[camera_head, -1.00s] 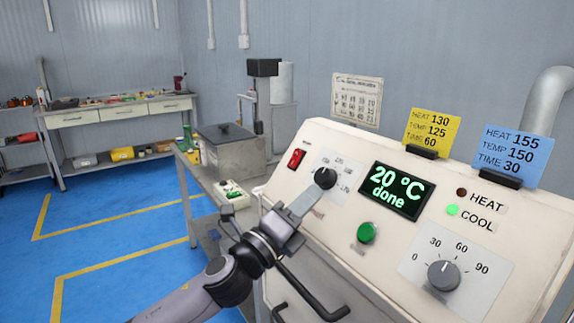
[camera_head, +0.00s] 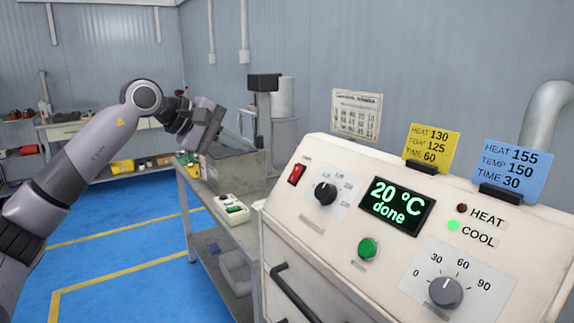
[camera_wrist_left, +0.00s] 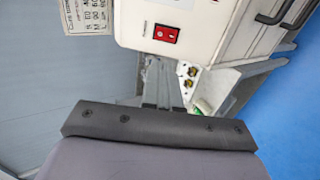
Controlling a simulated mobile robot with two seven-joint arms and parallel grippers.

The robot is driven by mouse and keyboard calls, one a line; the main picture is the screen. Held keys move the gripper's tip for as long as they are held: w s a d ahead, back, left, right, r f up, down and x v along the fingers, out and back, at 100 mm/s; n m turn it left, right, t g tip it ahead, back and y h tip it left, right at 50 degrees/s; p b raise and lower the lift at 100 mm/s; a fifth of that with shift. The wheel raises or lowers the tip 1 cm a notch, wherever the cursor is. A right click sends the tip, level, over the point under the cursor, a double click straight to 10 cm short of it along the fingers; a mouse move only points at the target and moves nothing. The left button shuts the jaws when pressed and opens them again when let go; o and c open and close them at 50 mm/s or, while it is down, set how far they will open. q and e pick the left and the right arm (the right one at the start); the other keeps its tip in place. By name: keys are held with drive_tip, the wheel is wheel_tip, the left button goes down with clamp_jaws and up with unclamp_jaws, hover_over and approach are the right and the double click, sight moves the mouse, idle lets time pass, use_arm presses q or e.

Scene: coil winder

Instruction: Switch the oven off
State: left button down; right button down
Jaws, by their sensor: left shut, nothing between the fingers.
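The oven's sloped cream panel (camera_head: 318,235) fills the right of the head view. Its red power switch (camera_head: 296,173) is at the panel's upper left. The switch also shows in the left wrist view (camera_wrist_left: 166,33), unobstructed. The display (camera_head: 397,205) is lit and reads "20 °C done". The green COOL lamp (camera_head: 453,225) is lit and the HEAT lamp (camera_head: 462,208) is dark. My left gripper (camera_head: 236,139) is shut and empty, in the air to the left of the panel, apart from the switch. My right gripper is out of view.
The panel also has a temperature knob (camera_head: 325,193), a green button (camera_head: 368,248) and a timer knob (camera_head: 445,292). A black handle (camera_head: 293,291) sticks out below. A side bench with a metal box (camera_head: 238,170) stands left of the oven. Blue floor at left is clear.

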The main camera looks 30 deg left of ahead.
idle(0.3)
use_arm(q)
drive_tip(key=p, duration=0.2)
approach(298, 167)
drive_tip(key=x, duration=0.5)
drive_tip(key=shift+s+f, duration=0.1)
drive_tip(key=shift+f, duration=0.05)
drive_tip(key=shift+p+x, duration=0.3)
drive_tip(key=shift+x, duration=0.6)
drive_tip(key=shift+a+f, duration=0.1)
drive_tip(key=shift+w, duration=0.2)
drive_tip(key=shift+r+p, duration=0.7)
drive_tip(key=shift+r, duration=0.15)
